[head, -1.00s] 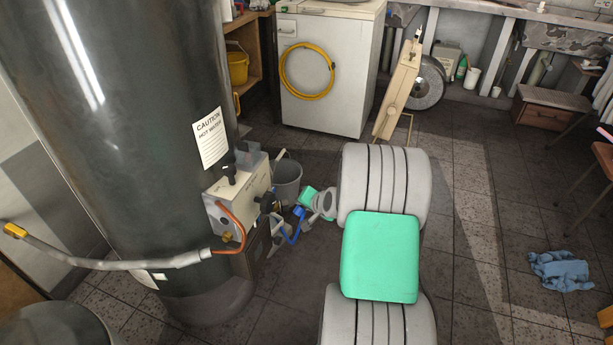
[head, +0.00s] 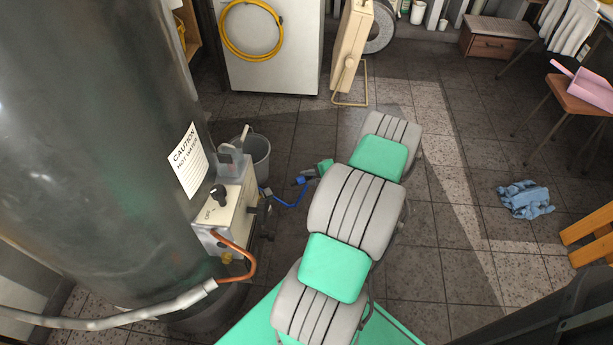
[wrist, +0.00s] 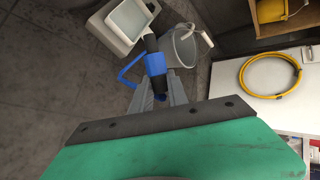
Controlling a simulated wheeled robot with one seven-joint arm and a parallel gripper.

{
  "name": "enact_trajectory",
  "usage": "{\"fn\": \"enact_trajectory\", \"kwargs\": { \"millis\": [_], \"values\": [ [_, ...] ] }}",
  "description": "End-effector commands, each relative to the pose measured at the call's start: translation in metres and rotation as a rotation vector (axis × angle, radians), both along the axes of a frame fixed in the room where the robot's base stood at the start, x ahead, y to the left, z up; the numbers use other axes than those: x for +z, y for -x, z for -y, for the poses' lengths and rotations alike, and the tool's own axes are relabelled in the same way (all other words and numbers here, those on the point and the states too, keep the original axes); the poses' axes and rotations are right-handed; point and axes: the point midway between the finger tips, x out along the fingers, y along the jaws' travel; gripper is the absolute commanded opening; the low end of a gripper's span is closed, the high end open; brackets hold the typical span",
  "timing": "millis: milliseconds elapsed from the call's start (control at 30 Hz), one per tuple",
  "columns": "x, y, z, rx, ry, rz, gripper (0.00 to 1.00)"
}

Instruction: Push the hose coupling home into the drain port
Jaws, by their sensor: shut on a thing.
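The blue hose coupling (wrist: 155,64) is between the two grey fingers of my gripper (wrist: 160,84) in the wrist view, and the fingers are shut on it. A black end piece (wrist: 151,42) lies beyond it, towards a pale box (wrist: 125,20). A thin blue hose (wrist: 130,72) loops beside it, and the hose (head: 287,204) also shows in the head view. There, my gripper (head: 303,179) is small and right of the control box (head: 230,215) on the dark water heater (head: 100,130). I cannot make out the drain port clearly or tell whether the coupling touches it.
A grey bucket (head: 257,155) stands close behind the control box. A copper pipe (head: 248,262) and grey hose (head: 110,316) leave the box at the front. A white appliance with a yellow hose (head: 252,30) is at the back.

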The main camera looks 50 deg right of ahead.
Motion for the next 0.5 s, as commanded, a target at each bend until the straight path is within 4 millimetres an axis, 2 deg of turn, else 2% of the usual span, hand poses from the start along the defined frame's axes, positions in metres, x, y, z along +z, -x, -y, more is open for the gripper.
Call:
{"fn": "enact_trajectory", "kwargs": {
  "millis": [500],
  "values": [
    [0.003, -0.015, -0.050, 0.002, 0.001, 0.002, 0.00]
  ]
}}
